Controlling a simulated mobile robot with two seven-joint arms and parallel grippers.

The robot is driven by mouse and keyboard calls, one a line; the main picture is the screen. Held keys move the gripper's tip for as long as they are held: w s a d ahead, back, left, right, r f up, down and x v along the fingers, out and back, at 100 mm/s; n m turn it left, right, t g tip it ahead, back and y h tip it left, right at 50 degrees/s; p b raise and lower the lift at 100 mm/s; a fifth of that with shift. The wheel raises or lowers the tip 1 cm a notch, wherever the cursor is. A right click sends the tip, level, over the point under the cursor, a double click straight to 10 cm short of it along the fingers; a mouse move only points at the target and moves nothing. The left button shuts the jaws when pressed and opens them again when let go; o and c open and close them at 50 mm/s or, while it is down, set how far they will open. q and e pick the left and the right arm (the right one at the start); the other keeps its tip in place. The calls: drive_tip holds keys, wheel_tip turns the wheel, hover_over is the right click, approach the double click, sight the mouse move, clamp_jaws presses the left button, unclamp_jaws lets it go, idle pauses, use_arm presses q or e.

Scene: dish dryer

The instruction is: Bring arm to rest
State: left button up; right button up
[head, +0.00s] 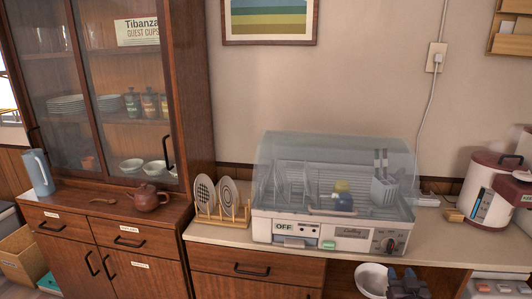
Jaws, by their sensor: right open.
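My right gripper (407,283), dark grey, shows at the bottom edge, below the front of the counter and right of centre. It is open, and I see nothing between its fingers. A white rounded shape (371,279) is just left of it; I cannot tell whether it is a bowl or part of my arm. My left gripper is out of the picture. The dish dryer (290,231) stands on the counter with its clear cover down. Inside are a wire rack, a small yellow and blue item (342,188) and a grey basket (384,188).
A wooden rack (222,219) with two patterned plates stands left of the dryer. A brown teapot (149,197) and blue pitcher (38,173) stand on the cabinet ledge. A white and dark red hot-water pot (488,188) stands at the right. Drawers and doors are closed.

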drive_tip(key=s+a+f+n+g+y, duration=0.1)
drive_tip(key=s+a+f+g, duration=0.1)
drive_tip(key=s, duration=0.8)
drive_tip(key=s+a+f+n+g+y, duration=0.1)
drive_tip(key=s+a+f, duration=0.3)
drive_tip(key=s+a, duration=0.3)
drive_tip(key=s+a+f+n+g+y, duration=0.1)
drive_tip(key=s+a+f, duration=0.3)
drive_tip(key=s, duration=0.9)
drive_tip(key=shift+a+g+y, duration=0.3)
drive_tip(key=shift+g+y, duration=0.2)
drive_tip(key=shift+g, duration=0.3)
drive_tip(key=shift+f, duration=0.1)
